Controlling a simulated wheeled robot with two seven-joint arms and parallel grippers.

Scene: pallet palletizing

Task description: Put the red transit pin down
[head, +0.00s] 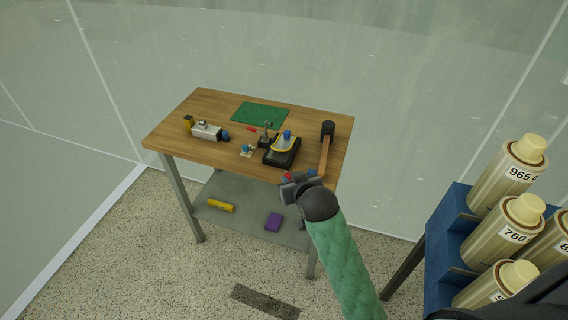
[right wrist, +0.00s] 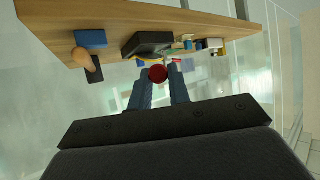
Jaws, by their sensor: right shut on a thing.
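My right gripper (head: 289,178) is at the front edge of the table, right of its middle. In the right wrist view, my right gripper (right wrist: 160,80) is shut on the red transit pin (right wrist: 158,73), whose round red end shows between the fingertips. In the head view only a bit of red shows at the fingers, and most of the pin is hidden. The pin appears clear of the tabletop. My left gripper is in neither view.
The wooden table (head: 172,137) bears a black device (head: 283,151) with a yellow and blue top, a mallet (head: 327,133), a grey-white device (head: 207,131), a green mat (head: 262,114) and a small red piece (head: 252,129). A blue rack (head: 450,230) of canisters stands at right.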

